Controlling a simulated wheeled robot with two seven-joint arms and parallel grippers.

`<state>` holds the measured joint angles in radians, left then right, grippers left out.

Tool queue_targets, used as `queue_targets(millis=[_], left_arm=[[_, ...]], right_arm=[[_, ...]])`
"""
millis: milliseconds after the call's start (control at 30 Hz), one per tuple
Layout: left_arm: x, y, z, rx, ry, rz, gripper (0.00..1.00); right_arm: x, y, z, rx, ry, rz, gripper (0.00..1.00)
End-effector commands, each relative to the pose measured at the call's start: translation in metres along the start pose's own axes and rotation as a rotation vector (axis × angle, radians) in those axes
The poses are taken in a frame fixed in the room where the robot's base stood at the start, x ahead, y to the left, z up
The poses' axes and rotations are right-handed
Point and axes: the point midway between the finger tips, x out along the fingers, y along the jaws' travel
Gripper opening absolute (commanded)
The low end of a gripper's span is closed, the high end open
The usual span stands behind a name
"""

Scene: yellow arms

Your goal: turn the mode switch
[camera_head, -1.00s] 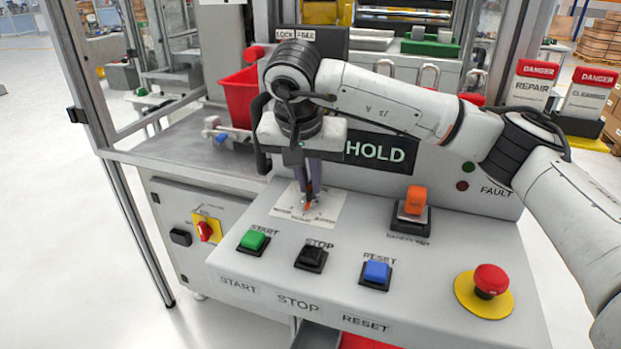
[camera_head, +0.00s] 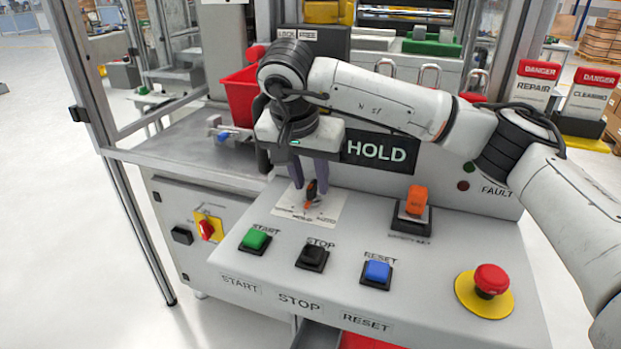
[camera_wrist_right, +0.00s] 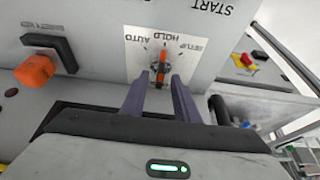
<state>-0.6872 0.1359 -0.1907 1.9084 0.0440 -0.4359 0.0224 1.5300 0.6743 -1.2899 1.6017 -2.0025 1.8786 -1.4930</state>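The mode switch (camera_head: 311,194) is a small dark knob with an orange pointer on a white label plate (camera_head: 326,210) at the panel's back left. It also shows in the right wrist view (camera_wrist_right: 162,66), its orange pointer directed toward the middle mark, HOLD, between AUTO and SETUP. The display (camera_head: 377,152) behind reads HOLD. My right gripper (camera_head: 309,186) is above and just behind the knob, its two purple fingers spread apart and empty. In the right wrist view its fingertips (camera_wrist_right: 160,76) sit either side of the knob's near end, with gaps. My left gripper is not in view.
Green START (camera_head: 256,239), black STOP (camera_head: 312,256) and blue RESET (camera_head: 377,272) buttons lie in front of the switch. An orange rocker (camera_head: 416,200) stands to its right. A red emergency stop (camera_head: 491,281) is at front right. A red bin (camera_head: 241,95) stands behind.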

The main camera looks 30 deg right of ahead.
Motion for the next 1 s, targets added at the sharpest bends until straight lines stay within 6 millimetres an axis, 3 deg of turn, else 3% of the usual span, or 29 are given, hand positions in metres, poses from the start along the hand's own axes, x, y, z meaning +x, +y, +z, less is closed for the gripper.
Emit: queue_targets(millis=[267,700,1000], left_arm=[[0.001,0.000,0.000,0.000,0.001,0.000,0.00],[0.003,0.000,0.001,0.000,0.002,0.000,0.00],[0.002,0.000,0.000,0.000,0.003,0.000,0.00]], right_arm=[[-0.005,0.000,0.000,-0.001,0.000,0.000,0.28],[-0.085,0.000,-0.001,-0.001,0.003,-0.002,0.28],[-0.103,0.000,0.000,0.000,0.000,0.001,0.28]])
